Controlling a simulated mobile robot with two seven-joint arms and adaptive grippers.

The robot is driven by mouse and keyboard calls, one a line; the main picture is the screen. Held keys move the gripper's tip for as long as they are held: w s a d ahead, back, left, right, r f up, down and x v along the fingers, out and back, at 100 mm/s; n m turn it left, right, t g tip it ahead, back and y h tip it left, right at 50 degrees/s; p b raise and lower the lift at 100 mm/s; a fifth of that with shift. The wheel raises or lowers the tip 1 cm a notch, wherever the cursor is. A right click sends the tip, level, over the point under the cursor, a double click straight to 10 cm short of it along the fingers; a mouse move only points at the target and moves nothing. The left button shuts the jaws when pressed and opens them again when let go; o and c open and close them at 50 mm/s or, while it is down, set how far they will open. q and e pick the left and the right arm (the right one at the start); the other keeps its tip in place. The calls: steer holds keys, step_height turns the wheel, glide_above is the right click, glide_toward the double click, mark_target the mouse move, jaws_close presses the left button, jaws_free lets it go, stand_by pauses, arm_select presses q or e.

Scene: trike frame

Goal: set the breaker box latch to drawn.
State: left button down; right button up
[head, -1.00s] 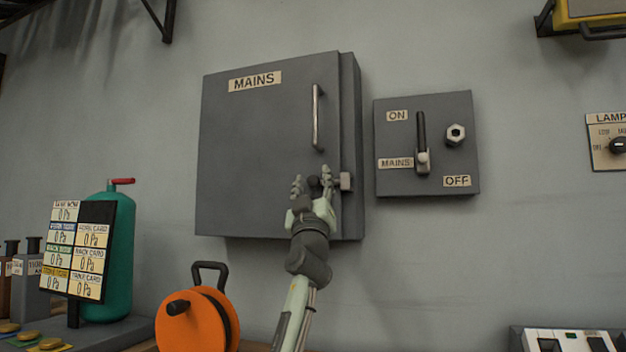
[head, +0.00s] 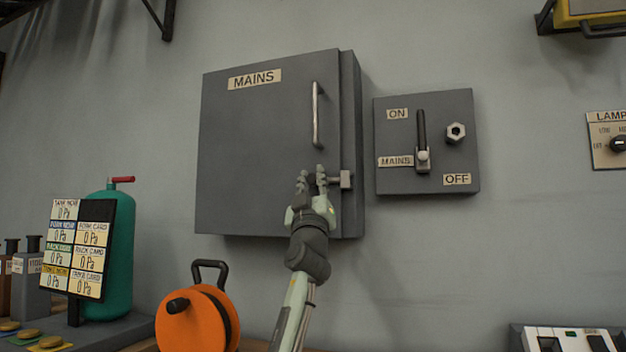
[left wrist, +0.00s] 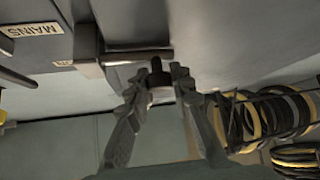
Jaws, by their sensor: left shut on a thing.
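The grey breaker box (head: 255,150), labelled MAINS, hangs on the wall with its door shut and a vertical metal handle (head: 317,115) at the door's right side. Its latch (head: 333,180) is a small horizontal metal bolt low on the right, reaching a block at the box's edge. My left gripper (head: 312,176) is at the latch, with its fingers closed around the dark knob. In the left wrist view the knob (left wrist: 157,67) stands between the fingertips, and the metal bar (left wrist: 140,56) runs behind it. My right gripper is not in view.
A switch panel (head: 385,175) with an upright lever is just right of the box. An orange cable reel (head: 185,320) and a green cylinder (head: 115,265) stand below left. Coiled cables (left wrist: 270,115) show in the left wrist view. The wall below the switch panel is clear.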

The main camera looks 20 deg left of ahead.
arm_select(q)
steer(key=a, duration=0.3)
steer(key=shift+a, duration=0.25)
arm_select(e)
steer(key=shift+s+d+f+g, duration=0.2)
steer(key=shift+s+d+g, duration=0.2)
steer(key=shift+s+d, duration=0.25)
arm_select(q)
steer(key=c, duration=1.3)
jaws_free()
steer(key=shift+a, duration=0.15)
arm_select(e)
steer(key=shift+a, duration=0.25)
arm_select(q)
steer(key=shift+s+f, duration=0.1)
steer(key=shift+f, duration=0.1)
steer(key=v, duration=1.1)
steer(key=shift+s+d, duration=0.2)
steer(key=shift+s, duration=0.05)
steer(key=shift+f, duration=0.15)
